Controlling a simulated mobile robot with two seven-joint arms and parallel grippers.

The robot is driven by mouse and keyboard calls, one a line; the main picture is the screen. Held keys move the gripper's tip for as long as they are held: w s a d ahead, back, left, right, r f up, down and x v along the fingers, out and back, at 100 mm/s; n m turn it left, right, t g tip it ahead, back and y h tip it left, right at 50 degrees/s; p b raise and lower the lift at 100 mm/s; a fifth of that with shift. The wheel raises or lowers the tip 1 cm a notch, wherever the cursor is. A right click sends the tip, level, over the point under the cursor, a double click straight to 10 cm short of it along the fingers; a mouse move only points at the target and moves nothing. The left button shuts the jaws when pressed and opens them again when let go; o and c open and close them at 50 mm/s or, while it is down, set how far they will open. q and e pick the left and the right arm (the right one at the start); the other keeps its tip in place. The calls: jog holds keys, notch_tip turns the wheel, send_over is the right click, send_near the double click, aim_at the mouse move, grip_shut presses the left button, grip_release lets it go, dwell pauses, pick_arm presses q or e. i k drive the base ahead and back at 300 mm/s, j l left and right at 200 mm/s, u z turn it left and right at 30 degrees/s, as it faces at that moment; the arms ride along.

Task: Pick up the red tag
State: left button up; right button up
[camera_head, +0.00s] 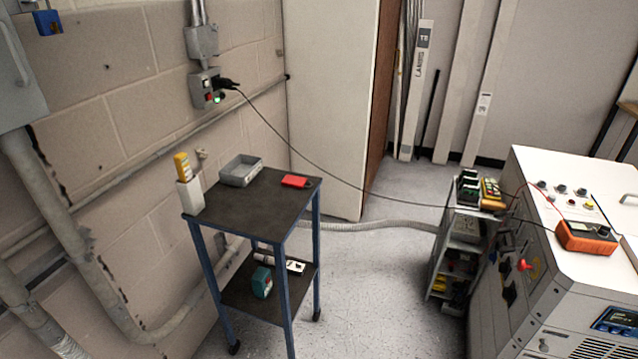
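The red tag (295,181) lies flat on the dark top of the blue-legged cart (247,206), near its back right corner. A small dark part shows at the tag's right end. Nothing touches the tag from above, and it is in clear sight. Neither of my grippers shows in the head view.
A teal item (262,282) sits on the lower shelf. A cable (330,173) runs from the wall outlet past the tag's far side. A white cabinet (560,290) stands right.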

aim_at(290, 181)
jog(key=i+l, duration=0.85)
jog(key=l, duration=0.2)
